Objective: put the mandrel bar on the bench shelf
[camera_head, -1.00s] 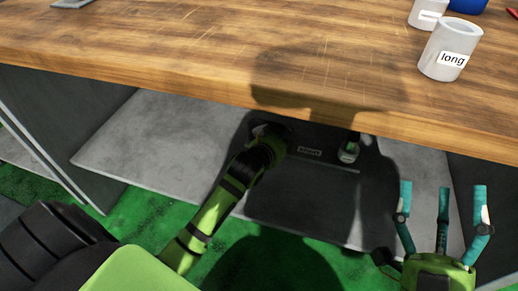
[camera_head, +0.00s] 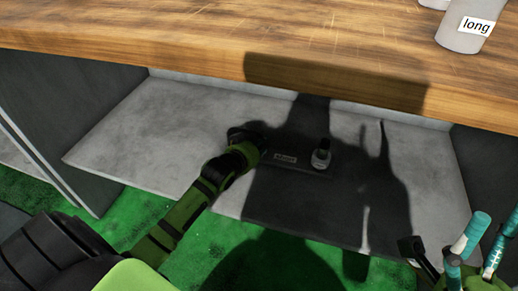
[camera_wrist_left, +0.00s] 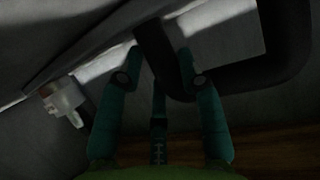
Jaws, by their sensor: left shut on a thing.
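The mandrel bar (camera_head: 303,165) appears as a dark, low piece with a small pale label and an upright cylinder (camera_head: 320,155) at its right end. It is over the grey bench shelf (camera_head: 130,135), under the wooden top. Shadow hides whether it touches the shelf. My left gripper (camera_head: 245,137) is at its left end. In the left wrist view, my left gripper (camera_wrist_left: 160,65) is shut around a black bent handle (camera_wrist_left: 285,60), seemingly part of the bar. My right gripper (camera_head: 468,245) is open and empty at the lower right.
The wooden bench top (camera_head: 200,45) overhangs the shelf and limits the room above it. A white cup (camera_head: 463,35) marked "long" stands on the top. Dark side panels (camera_head: 75,100) close both ends. The left part of the shelf is bare. The floor is green.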

